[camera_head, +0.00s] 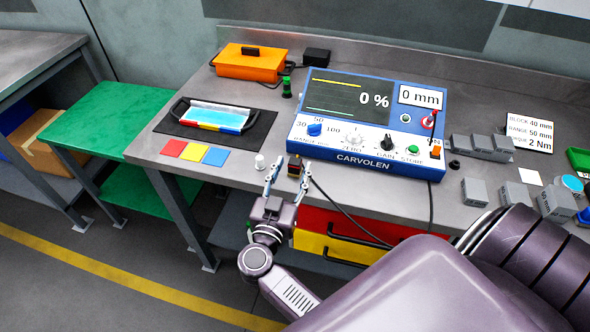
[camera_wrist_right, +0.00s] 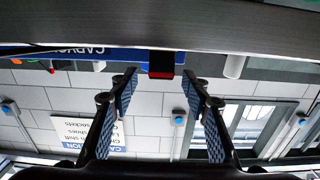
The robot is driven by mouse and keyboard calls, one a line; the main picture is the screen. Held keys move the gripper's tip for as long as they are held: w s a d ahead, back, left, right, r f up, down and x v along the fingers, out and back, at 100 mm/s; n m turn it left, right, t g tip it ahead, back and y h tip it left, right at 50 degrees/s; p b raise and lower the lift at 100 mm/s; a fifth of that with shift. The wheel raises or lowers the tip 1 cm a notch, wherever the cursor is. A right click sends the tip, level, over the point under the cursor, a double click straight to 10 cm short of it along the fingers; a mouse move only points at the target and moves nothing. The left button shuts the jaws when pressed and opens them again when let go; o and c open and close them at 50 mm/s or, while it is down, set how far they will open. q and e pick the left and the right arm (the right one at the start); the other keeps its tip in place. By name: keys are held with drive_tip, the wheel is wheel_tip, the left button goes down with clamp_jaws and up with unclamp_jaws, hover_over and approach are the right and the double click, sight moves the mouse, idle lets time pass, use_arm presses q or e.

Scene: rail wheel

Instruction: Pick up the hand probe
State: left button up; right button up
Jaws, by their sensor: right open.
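The hand probe (camera_head: 294,168) is a small dark block with red and yellow parts, at the front edge of the bench below the blue tester. A dark cable runs from near it. My right gripper (camera_head: 288,179) is open in front of the bench edge, its fingertips either side of the probe in the head view. In the right wrist view, the probe (camera_wrist_right: 161,65) shows dark with a red edge, centred just beyond the open fingertips (camera_wrist_right: 161,90). No contact is visible there. My left gripper is out of view.
The blue tester (camera_head: 365,167) stands behind the probe. A white cylinder (camera_head: 260,162) is close on the left, with coloured tiles (camera_head: 195,152) farther left. Grey blocks (camera_head: 475,192) stand to the right. Red and yellow drawers (camera_head: 345,232) with dark handles lie below the bench edge.

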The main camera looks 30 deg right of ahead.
sight(293, 165)
drive_tip(key=b+x, duration=0.1)
drive_tip(key=x, duration=0.2)
drive_tip(key=shift+w, duration=0.2)
clamp_jaws()
